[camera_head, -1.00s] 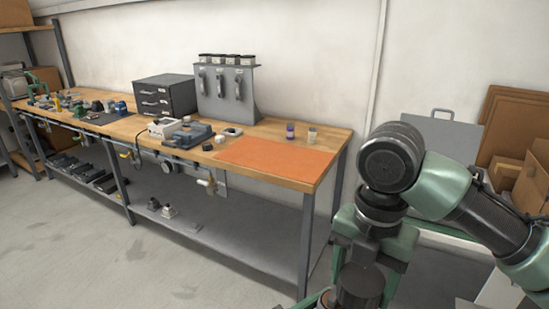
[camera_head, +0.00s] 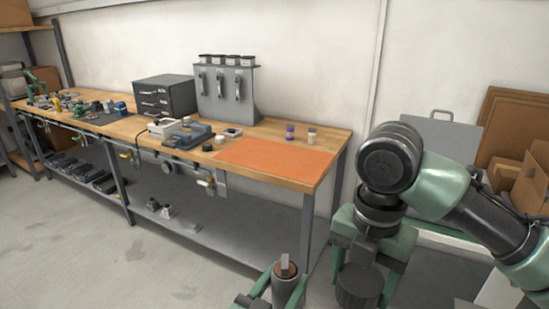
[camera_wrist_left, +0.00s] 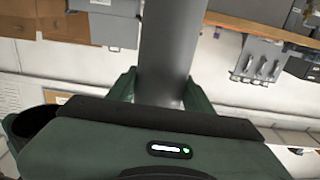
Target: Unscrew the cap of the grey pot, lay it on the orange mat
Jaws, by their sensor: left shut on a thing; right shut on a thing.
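My left gripper (camera_head: 285,282) comes in low at the bottom of the head view, its green fingers shut on the grey pot (camera_wrist_left: 170,45). In the left wrist view the pot is a smooth grey cylinder between the fingers, partly hidden by the gripper body. In the head view the held thing has a dark rim, a reddish-brown top and a light grey piece standing up from it. I cannot tell whether that top is the cap. The orange mat (camera_head: 275,158) lies bare on the bench's right end.
The wooden bench (camera_head: 135,128) runs along the wall. A purple-capped bottle (camera_head: 290,131) and a small jar (camera_head: 311,135) stand behind the mat. A grey tool rack (camera_head: 229,95) and drawer box (camera_head: 165,94) stand further left. Cardboard boxes (camera_head: 510,180) are at the right. The front floor is clear.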

